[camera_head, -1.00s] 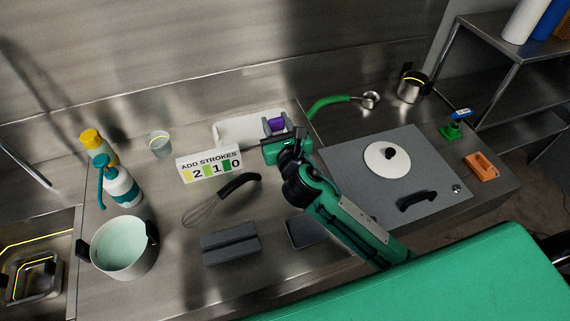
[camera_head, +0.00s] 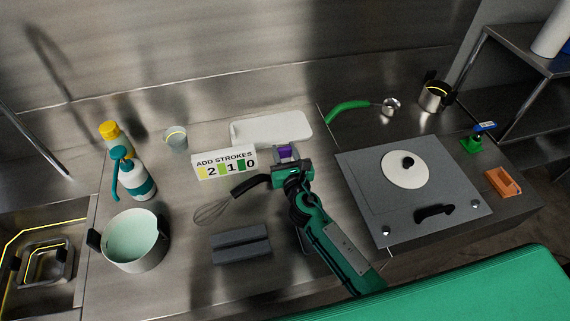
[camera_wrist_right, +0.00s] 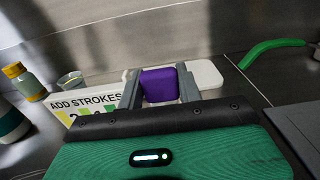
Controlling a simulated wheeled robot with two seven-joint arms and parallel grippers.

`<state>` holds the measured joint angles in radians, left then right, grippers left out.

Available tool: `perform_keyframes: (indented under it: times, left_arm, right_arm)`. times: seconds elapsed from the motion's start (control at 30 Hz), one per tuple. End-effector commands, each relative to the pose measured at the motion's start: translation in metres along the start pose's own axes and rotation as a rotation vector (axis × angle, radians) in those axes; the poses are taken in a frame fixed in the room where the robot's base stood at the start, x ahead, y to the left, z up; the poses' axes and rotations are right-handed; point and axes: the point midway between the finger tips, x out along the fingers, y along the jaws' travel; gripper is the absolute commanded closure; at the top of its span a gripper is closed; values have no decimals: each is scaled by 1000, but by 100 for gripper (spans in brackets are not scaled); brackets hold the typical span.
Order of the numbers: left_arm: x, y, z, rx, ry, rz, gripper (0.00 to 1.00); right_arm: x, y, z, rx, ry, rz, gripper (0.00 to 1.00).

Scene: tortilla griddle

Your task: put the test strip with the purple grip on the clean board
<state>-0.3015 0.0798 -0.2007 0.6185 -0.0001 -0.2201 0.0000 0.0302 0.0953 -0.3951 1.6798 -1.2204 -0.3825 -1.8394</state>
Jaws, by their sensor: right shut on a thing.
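The test strip's purple grip (camera_head: 285,152) is held between the fingers of my right gripper (camera_head: 287,155). In the right wrist view the purple grip (camera_wrist_right: 159,85) fills the gap between the two grey fingers. The strip itself is hidden behind the grip and gripper. The clean board (camera_head: 262,130) is a white slab lying on the steel counter near the back wall. The held grip is in front of the board's near edge in the head view; its height above the counter is hard to tell. The board (camera_wrist_right: 208,75) shows behind the grip in the wrist view. My left gripper is out of view.
The "ADD STROKES" sign (camera_head: 225,164) stands left of my right gripper, with a whisk (camera_head: 215,210) in front of it. The griddle (camera_head: 365,185) with its lid is on the right. A green-handled ladle (camera_head: 350,106) lies right of the board.

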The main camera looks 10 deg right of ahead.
Motion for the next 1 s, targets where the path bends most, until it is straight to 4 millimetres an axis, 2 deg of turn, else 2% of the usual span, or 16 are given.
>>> perform_keyframes:
  times: [0.3,0.77,0.8,0.9,1.0]
  left_arm:
    - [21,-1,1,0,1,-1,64]
    - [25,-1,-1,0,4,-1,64]
    - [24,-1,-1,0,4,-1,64]
    - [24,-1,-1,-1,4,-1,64]
    - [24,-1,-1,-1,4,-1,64]
  right_arm:
    - [0,0,-42,-1,2,0,84]
    - [0,0,-50,-1,0,1,84]
    - [0,0,-48,-1,0,0,58]
    - [0,0,-48,-1,0,0,43]
    - [0,0,-48,0,0,0,43]
